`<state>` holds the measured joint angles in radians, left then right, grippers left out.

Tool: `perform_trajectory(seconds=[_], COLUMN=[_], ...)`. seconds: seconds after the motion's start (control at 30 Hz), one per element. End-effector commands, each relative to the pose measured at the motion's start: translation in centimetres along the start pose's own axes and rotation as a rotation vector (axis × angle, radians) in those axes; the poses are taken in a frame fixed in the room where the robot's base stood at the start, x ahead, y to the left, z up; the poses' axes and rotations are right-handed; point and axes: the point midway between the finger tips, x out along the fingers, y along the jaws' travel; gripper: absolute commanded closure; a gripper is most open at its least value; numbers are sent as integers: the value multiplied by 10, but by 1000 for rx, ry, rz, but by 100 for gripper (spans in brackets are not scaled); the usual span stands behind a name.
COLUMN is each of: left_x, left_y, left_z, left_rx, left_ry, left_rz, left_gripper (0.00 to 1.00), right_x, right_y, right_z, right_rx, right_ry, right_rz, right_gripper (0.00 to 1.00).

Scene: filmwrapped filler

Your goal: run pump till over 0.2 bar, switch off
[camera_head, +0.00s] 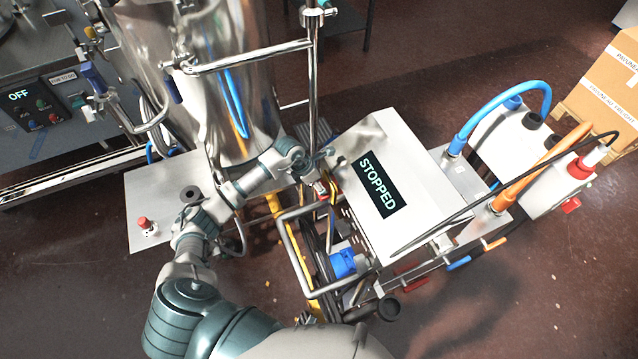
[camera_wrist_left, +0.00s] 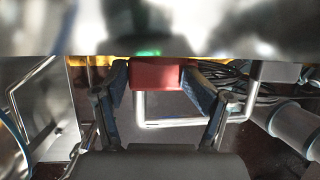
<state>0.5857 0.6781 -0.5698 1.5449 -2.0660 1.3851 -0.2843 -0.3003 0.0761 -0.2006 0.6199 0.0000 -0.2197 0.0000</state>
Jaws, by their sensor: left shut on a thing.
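A pale box with a dark display (camera_head: 378,184) reading "STOPPED" stands in the middle of the head view. My left gripper (camera_head: 320,186) reaches in beside the box's left edge, under the steel pipework. In the left wrist view its two fingers (camera_wrist_left: 158,88) stand either side of a red block (camera_wrist_left: 155,76) and are shut on it. A green light (camera_wrist_left: 148,52) glows just above the block. The block is mostly hidden in the head view. No pressure reading is legible. My right gripper is not in view.
A large steel vessel (camera_head: 215,85) stands behind my left arm. A control panel (camera_head: 45,105) with an "OFF" display is at far left. A red button (camera_head: 145,223) sits on a metal plate. Blue (camera_head: 500,105) and orange (camera_head: 545,165) hoses run at right. Cartons (camera_head: 605,90) stand far right.

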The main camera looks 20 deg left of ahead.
Motion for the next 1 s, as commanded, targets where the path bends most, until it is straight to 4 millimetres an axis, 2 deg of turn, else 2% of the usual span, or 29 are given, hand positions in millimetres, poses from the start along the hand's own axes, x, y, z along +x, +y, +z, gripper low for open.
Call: perform_trajectory(seconds=[0.03, 0.13, 0.27, 0.37, 0.7, 0.83, 1.0], left_x=[6, 5, -1, -16, -92, -109, -117], left_y=[-6, -6, -5, -4, 3, 5, 5], left_z=[-4, -4, -4, -4, -3, -2, -2], left_rx=[-1, -1, -1, 0, -1, -3, -2], left_ry=[14, 14, 13, 11, 4, 2, 2], left_rz=[-17, -17, -15, -11, -5, -5, -6], left_gripper=[50, 50, 50, 50, 50, 50, 50], right_x=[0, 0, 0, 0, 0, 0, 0], right_y=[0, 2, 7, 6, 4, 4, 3], right_z=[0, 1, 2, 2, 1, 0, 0], right_rx=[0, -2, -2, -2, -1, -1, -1], right_ry=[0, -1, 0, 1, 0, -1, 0], right_rz=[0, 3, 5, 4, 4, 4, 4], right_gripper=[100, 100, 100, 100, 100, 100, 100])
